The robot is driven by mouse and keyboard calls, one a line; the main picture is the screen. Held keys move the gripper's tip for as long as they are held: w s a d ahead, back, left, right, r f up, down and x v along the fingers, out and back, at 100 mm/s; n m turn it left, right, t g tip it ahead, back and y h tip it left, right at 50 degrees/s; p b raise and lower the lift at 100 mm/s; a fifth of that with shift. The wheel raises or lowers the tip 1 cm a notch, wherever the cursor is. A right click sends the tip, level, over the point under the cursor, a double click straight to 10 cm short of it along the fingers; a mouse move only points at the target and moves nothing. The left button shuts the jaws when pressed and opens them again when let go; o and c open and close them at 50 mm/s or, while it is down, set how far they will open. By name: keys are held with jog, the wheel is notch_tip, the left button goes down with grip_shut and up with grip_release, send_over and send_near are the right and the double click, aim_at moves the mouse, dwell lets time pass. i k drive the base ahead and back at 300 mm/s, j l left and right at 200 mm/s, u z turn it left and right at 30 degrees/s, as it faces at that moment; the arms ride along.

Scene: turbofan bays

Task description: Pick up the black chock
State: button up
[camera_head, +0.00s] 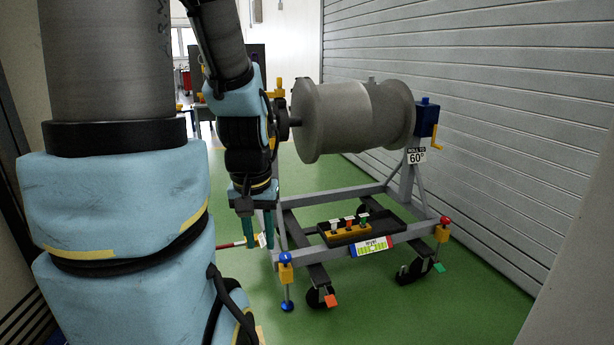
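I cannot make out a black chock for certain; dark shapes by the cart's casters look like wheels, and the floor behind my arm is hidden. My gripper (258,230) hangs pointing down at the near left corner of the grey cart (345,201). Its two teal fingers are apart, with nothing visible between them. A black caster (317,298) with an orange tab stands at the cart's near left. Another black caster (413,271) stands at the near right, with a green tab beside it.
The cart carries a large grey drum (350,118) and a blue box with a yellow crank (427,118). A black tray (385,222) holds a yellow block with small coloured pegs. A grey shutter wall (470,60) closes the right. Green floor (465,310) is clear in front.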

aim_at(403, 278)
jog(key=l+u, duration=0.8)
jog(key=l, duration=0.3)
jog(key=l+u, duration=0.4)
jog(key=k+l+u, duration=0.2)
jog(key=l+u, duration=0.25)
jog(key=l, duration=0.15)
jog(key=k+l, duration=0.2)
jog(key=l, duration=0.25)
jog(key=k+l+u, duration=0.1)
jog(key=l, duration=0.4)
jog(key=k+l, duration=0.3)
jog(key=l, duration=0.15)
jog(key=k+l+u, duration=0.1)
jog(key=l, duration=0.35)
jog(key=k+l, duration=0.3)
jog(key=l, duration=0.15)
jog(key=k+l+u, duration=0.1)
jog(key=k+l, duration=0.15)
jog(key=l, duration=0.15)
jog(key=k+l, duration=0.2)
jog(key=l, duration=0.25)
